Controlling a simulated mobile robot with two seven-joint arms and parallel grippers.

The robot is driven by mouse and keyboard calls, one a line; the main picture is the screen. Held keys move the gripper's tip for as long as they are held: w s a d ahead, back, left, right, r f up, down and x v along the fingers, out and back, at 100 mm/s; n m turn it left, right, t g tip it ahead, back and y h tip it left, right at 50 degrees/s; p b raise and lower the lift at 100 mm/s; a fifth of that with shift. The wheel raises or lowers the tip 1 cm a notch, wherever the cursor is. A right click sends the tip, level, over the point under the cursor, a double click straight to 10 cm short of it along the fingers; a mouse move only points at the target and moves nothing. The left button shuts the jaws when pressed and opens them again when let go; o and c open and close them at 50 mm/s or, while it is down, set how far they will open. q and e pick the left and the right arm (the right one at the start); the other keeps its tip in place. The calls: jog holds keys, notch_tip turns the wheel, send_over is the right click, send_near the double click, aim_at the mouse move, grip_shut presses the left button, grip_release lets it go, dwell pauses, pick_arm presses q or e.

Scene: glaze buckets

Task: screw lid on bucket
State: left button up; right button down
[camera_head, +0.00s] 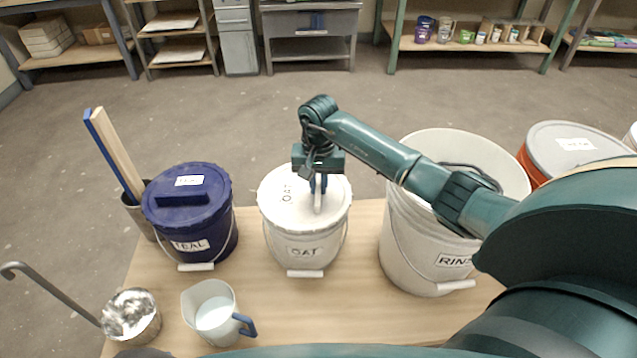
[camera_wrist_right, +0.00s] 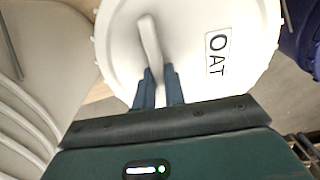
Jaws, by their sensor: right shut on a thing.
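The white bucket marked OAT (camera_head: 280,245) stands upright on the wooden table near the middle of the head view. Its white lid (camera_head: 280,211), also marked OAT, sits on the bucket's top; whether it is fully threaded cannot be told. My right gripper (camera_head: 319,190) points down over the lid and is shut on the lid's raised bar handle (camera_wrist_right: 150,38). In the right wrist view the two fingers (camera_wrist_right: 159,88) are on either side of that handle, with the lid's face and label in clear view. My left gripper is not in view.
A blue lidded TEAL bucket (camera_head: 222,236) stands left, an open RINSE bucket (camera_head: 408,250) right, partly behind my right arm. A lidded orange bucket (camera_head: 530,165) is far right. Shelves line the back.

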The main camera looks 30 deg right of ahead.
jog(key=shift+f+b, duration=0.4)
jog(key=shift+b, duration=0.2)
dwell(1.0)
jog(key=c, duration=1.4)
grip_release()
jog(key=shift+o, duration=0.6)
jog(key=o, duration=0.4)
jog(key=shift+c, duration=0.2)
jog(key=shift+r+p, duration=2.2)
jog(key=shift+r, duration=1.3)
